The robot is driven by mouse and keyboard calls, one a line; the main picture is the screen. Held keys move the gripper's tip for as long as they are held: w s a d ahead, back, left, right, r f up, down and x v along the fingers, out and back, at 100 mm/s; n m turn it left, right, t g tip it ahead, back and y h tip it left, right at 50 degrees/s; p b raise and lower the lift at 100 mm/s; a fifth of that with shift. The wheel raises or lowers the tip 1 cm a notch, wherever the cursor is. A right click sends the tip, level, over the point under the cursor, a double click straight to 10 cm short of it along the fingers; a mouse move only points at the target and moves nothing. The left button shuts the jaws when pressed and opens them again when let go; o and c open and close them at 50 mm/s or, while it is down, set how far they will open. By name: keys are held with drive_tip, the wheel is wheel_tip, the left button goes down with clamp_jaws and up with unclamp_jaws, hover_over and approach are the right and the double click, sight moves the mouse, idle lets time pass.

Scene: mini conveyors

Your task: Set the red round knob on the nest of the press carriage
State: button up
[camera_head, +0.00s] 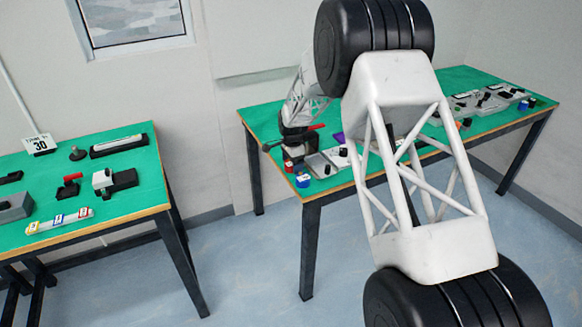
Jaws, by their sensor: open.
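My gripper (293,152) is far off at the left end of the right table, small in view and partly hidden by my own arm. Its jaws are open. A small red piece (289,166) stands just below the gripper near the table's front left corner. It may be the red round knob, but its shape is too small to tell, as is whether the jaws are around it or apart from it. I cannot tell for certain which thing is the press carriage. Grey fixtures (320,165) lie to the right of the gripper, and their nest cannot be made out.
A blue round piece (303,181) stands near the front edge. More grey fixtures (468,104) are at the right table's far end. Floor separates the tables.

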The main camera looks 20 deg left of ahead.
drive_tip(key=c, duration=1.1)
drive_tip(key=shift+r, duration=0.1)
drive_tip(key=shift+r, duration=0.65)
wheel_tip(320, 180, up, 2)
drive_tip(key=s+d, duration=0.2)
drive_tip(key=s, duration=0.2)
drive_tip(key=s+d+r, duration=0.1)
drive_tip(key=s+d, duration=0.2)
drive_tip(key=s, duration=0.2)
drive_tip(key=s+d, duration=0.3)
drive_tip(key=s, duration=0.2)
drive_tip(key=shift+r, duration=0.25)
